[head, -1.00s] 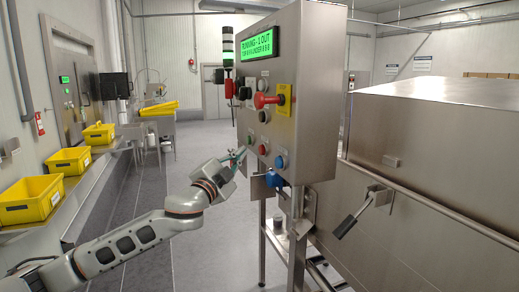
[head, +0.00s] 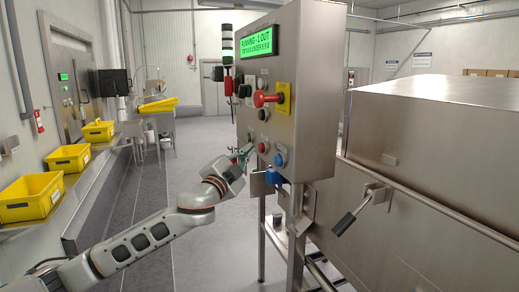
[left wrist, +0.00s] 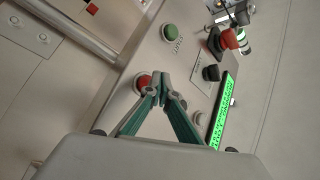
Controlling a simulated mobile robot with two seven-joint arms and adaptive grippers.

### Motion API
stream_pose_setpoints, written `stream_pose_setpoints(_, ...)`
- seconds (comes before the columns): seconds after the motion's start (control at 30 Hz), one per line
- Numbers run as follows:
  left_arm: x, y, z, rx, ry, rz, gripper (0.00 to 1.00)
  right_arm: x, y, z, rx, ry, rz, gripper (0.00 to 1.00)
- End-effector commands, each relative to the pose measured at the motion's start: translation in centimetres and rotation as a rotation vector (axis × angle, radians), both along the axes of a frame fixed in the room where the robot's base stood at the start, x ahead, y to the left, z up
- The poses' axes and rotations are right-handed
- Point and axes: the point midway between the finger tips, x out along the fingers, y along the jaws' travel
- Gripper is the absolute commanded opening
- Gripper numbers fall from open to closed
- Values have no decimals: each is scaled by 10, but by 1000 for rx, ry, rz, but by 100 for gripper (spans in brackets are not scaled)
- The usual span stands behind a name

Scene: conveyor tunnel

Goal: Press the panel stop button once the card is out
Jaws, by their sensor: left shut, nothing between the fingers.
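The steel control panel (head: 310,120) has a lit green screen (head: 258,41) reading "RUNNING - 1 OUT"; its second line is unclear. A red round button (head: 263,147) sits low on its face, with a blue button (head: 280,159) to its right. My left gripper (head: 247,150) is shut and empty, just left of the red button. In the left wrist view, its fingertips (left wrist: 163,77) overlap the edge of the red button (left wrist: 143,81); I cannot tell whether they touch it. A green button (left wrist: 170,32) is beside it. I cannot make out a card. My right gripper is out of view.
A red-handled switch (head: 268,99) juts from the panel above the buttons. A blue object (head: 273,177) hangs below the panel's edge. A steel tunnel housing (head: 430,150) with a lever stands right. Yellow bins (head: 68,158) line the left conveyor. The aisle floor is clear.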

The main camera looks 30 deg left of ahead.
Motion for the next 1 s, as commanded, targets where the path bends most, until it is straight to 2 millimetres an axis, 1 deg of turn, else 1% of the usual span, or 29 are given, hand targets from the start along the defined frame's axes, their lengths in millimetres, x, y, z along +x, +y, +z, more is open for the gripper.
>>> stream_pose_setpoints(0.67,0,0,0,0,0,0,0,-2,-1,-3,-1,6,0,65)
stream_pose_setpoints(1.0,6,-5,1,-2,0,0,0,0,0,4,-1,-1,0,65)
